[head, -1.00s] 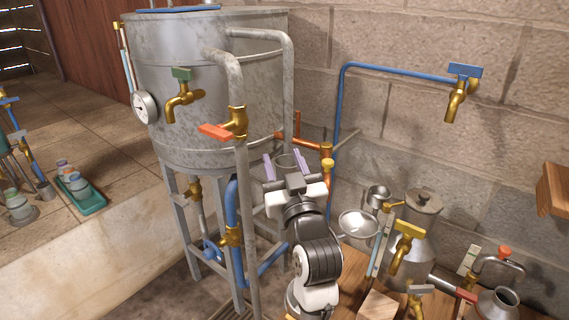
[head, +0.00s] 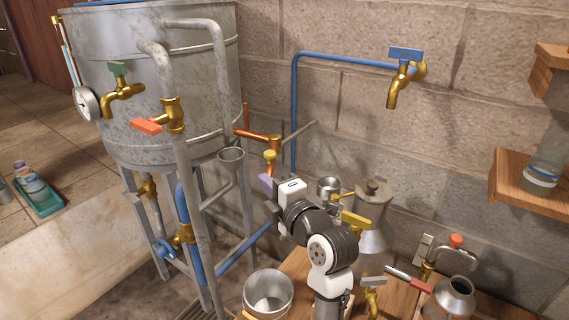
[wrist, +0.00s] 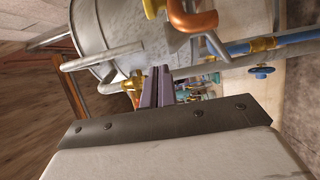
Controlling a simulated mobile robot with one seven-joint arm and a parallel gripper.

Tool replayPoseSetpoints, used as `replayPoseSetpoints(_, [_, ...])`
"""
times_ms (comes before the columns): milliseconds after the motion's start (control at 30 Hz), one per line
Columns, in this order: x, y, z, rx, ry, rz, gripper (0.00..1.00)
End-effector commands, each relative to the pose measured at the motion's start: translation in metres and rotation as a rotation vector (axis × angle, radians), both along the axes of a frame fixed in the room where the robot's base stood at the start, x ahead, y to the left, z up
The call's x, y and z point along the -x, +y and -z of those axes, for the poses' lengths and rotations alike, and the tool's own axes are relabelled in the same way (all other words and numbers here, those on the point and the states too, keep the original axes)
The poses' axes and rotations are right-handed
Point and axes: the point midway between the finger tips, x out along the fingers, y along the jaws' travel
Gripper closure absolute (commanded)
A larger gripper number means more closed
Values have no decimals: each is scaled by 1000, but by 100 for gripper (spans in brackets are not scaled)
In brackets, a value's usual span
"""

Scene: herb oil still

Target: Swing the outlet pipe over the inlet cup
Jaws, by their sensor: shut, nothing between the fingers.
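I cannot tell whether the fingers touch the pipe.
The large metal tank (head: 150,80) stands at left, with grey pipes and an orange-handled valve (head: 147,125). A blue wall pipe (head: 295,110) rises behind. A metal bucket (head: 268,294) is low in front; a metal can (head: 372,215) stands at right.

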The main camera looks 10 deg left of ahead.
Motion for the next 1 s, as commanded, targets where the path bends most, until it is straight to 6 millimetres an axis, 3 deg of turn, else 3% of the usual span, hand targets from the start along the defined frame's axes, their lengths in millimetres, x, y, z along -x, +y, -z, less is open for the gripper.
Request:
replayPoseSetpoints(233, [-15, 19, -2, 14, -10, -9, 100])
replayPoseSetpoints(600, [-67, 77, -3, 13, -8, -8, 100])
replayPoseSetpoints(733, [-78, 55, -2, 12, -9, 0, 100])
replayPoseSetpoints(1000, [-86, 39, 0, 12, -10, -3, 100])
